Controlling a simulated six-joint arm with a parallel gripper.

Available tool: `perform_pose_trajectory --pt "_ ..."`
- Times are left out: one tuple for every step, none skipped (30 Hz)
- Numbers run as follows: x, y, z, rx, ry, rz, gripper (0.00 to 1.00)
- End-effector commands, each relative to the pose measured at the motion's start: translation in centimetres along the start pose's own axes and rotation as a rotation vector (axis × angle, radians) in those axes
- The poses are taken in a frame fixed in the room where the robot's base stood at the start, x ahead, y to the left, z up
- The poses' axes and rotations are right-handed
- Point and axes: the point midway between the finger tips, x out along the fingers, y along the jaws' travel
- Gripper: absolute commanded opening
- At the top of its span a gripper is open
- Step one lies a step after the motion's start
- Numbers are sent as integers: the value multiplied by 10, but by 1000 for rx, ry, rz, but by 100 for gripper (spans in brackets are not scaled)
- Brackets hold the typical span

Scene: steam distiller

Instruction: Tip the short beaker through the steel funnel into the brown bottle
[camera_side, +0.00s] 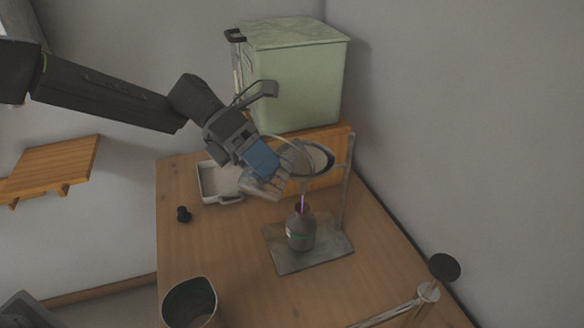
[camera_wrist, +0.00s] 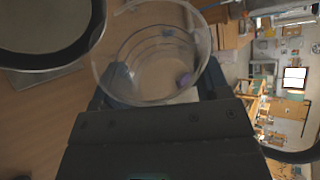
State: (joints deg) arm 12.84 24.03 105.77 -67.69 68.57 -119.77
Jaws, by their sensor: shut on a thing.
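My gripper (camera_side: 262,163) is shut on the short beaker (camera_side: 264,186), a clear glass one, and holds it tilted at the left side of the steel funnel (camera_side: 318,158). In the wrist view the beaker (camera_wrist: 150,82) looks nearly empty, with a small purple spot inside. The funnel (camera_wrist: 70,60) shows at the upper left there. The funnel sits in a stand above the brown bottle (camera_side: 301,232), which is upright on the stand's base. A thin purple line shows between the funnel's stem and the bottle's neck. The bottle's inside cannot be seen.
The stand's metal base (camera_side: 285,261) and rod (camera_side: 347,185) are close to the funnel. A green box (camera_side: 295,80) stands behind. The front middle is clear.

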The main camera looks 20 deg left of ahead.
Motion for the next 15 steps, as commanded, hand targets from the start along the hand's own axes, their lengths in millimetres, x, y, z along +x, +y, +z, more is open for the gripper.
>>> perform_pose_trajectory --pt "2 1 -2 33 -16 13 34" --pt "2 2 -3 54 -25 23 34" --pt "3 3 -4 83 -38 35 34" --pt "4 4 -4 103 -49 44 34" --pt "5 6 -5 124 -57 53 34" --pt "6 7 -6 151 -70 65 34" --pt "7 8 -6 170 -79 72 34" --pt "7 10 -7 190 -86 82 34" --pt "6 6 -7 226 -103 95 34" --pt "6 4 -7 250 -113 106 34" --pt "5 3 -7 273 -124 115 34" --pt "5 2 -8 304 -137 129 34" --pt "4 1 -8 325 -147 138 34" --pt "7 4 -11 332 -150 141 34" --pt "9 6 -14 349 -158 147 34"
